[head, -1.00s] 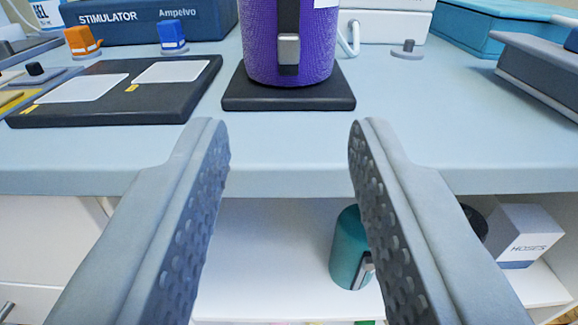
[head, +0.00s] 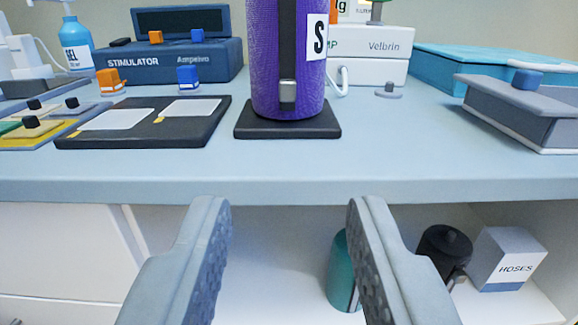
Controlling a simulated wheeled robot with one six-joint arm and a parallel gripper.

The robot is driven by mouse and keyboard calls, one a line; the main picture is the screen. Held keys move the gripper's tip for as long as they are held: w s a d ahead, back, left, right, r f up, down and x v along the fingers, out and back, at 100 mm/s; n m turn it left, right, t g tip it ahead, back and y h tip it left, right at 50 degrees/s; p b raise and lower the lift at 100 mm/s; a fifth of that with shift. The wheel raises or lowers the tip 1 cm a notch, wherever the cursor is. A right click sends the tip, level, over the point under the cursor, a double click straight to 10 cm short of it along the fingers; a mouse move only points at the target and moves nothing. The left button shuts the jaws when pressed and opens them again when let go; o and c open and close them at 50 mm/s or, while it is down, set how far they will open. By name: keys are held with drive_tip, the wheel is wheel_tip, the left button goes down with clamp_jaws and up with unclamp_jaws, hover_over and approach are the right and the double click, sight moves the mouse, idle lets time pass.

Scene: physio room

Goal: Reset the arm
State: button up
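My gripper (head: 290,205) is open and empty in the head view. Its two grey fingers with dimpled pads stand wide apart, in front of the countertop's front edge. A purple cylinder (head: 285,60) with a dark strap, a metal buckle and a label reading "S" stands upright on a black square pad (head: 287,130) beyond the fingers. The gripper is apart from it. The cylinder's top is cut off by the frame.
The blue-grey counter (head: 400,165) holds a black tray with white pads (head: 180,133), a blue stimulator box (head: 180,50), a white box (head: 370,58) and a grey case (head: 515,110). A shelf below holds a teal cylinder (head: 341,275), a black container (head: 442,250) and a "HOSES" box (head: 510,262).

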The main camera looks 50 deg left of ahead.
drive_tip(key=s+a+r+m+t+h, duration=0.2)
drive_tip(key=a+r+t+h, duration=0.25)
drive_tip(key=r, duration=0.55)
drive_tip(key=s+a+r+m+t+h, duration=0.35)
drive_tip(key=r+t+h, duration=0.2)
drive_tip(key=r, duration=0.55)
drive_tip(key=s+a+m+g+h, duration=0.1)
drive_tip(key=s+a+m+h, duration=0.1)
drive_tip(key=s, duration=0.8)
drive_tip(key=s+a+m+g+h, duration=0.2)
drive_tip(key=s+a, duration=0.3)
drive_tip(key=s, duration=0.6)
drive_tip(key=shift+f+m+h, duration=0.2)
drive_tip(key=shift+m+h, duration=0.1)
drive_tip(key=shift+m, duration=0.35)
